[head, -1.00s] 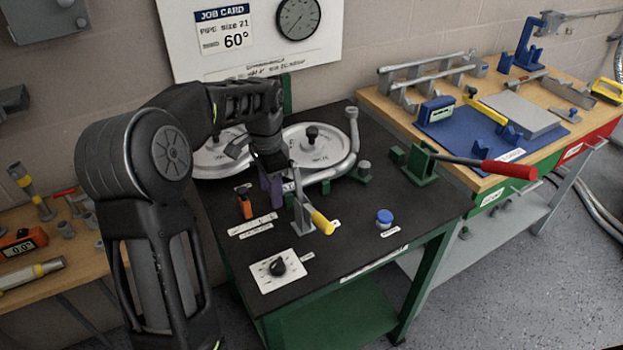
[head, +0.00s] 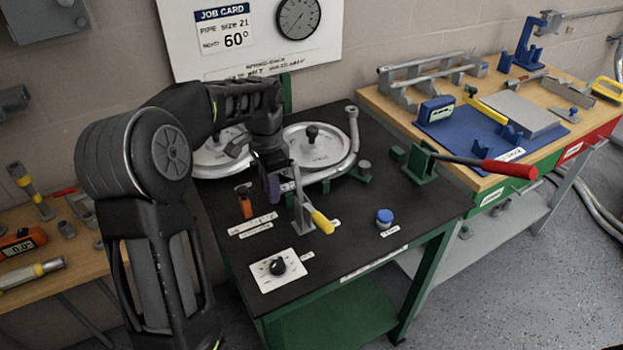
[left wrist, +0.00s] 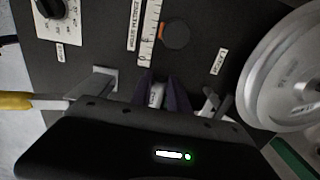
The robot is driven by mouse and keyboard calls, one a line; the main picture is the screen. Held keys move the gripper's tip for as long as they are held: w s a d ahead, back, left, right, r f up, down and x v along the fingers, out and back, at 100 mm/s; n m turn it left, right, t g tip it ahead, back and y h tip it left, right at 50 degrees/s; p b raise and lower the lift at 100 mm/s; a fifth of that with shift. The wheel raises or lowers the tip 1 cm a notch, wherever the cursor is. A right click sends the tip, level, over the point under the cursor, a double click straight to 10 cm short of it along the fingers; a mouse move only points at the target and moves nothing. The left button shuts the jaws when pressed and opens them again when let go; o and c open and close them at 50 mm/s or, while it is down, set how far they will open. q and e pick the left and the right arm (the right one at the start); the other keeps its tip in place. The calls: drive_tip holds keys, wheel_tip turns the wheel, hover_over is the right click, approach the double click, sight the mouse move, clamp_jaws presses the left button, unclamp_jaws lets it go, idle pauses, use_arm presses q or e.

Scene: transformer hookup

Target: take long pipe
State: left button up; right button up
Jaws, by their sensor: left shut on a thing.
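A long grey bent pipe (head: 353,150) lies around the right-hand silvery disc (head: 314,146) of the bender on the black bench top. One end stands up at the disc's far right and the other runs along its near side to the left. My left gripper (head: 273,188) is shut on the pipe's near left end, and its purple fingers partly hide that end. In the left wrist view, the two purple fingers (left wrist: 163,92) have a light pipe end (left wrist: 156,96) between them. My right gripper is not in view.
A lever with a yellow grip (head: 322,223) stands just right of my left gripper. An orange-handled tool (head: 245,203), a dial plate (head: 278,269) and a blue-capped jar (head: 384,217) are nearby.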

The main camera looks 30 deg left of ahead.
use_arm(q)
drive_tip(key=shift+r, duration=0.1)
clamp_jaws()
drive_tip(key=shift+r, duration=0.3)
wheel_tip(320, 180, up, 9)
drive_tip(key=shift+r+p, duration=0.15)
drive_tip(key=shift+p, duration=0.15)
